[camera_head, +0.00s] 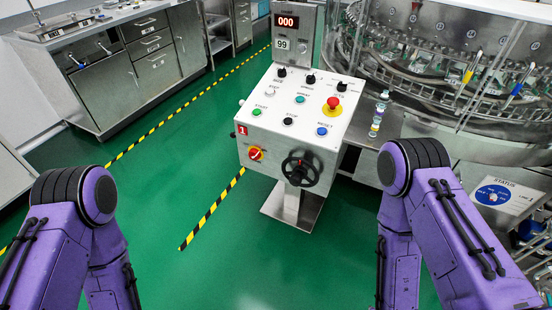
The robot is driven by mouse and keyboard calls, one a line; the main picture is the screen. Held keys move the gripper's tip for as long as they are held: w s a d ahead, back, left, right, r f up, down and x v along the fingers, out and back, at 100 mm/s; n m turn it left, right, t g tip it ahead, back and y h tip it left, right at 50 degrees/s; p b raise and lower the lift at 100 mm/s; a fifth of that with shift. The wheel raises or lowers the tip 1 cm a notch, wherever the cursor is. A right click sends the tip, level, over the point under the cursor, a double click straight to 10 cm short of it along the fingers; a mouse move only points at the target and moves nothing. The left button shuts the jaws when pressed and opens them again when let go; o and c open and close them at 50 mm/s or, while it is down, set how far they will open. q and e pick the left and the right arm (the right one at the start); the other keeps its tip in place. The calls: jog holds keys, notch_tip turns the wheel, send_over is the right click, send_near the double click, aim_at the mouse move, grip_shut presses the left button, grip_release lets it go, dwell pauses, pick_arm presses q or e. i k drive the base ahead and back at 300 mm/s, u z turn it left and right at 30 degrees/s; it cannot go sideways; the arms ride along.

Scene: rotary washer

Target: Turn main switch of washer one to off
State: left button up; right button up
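The washer control box (319,112) stands on a post in the middle of the head view, with a red "1" label on its front left. The main switch (256,153) is a small red and yellow rotary knob on the box's front face, beside that label; its red handle looks slanted, and its position marks are too small to read. My two purple arms come in at the lower left and lower right, well apart from the box. Neither gripper is in view; both lie below the picture's edge.
A black handwheel (300,170) sits right of the switch on the front face. The sloped top carries several buttons and a red emergency stop (333,103). The rotary washer (440,75) stands at right. Steel cabinets (135,60) stand at left. Green floor (185,150) is open before the box.

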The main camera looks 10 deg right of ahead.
aim_at(254, 154)
jog(key=z, duration=0.05)
jog(key=k, duration=0.45)
jog(key=z, duration=0.15)
jog(key=i, duration=0.95)
jog(key=z, duration=0.75)
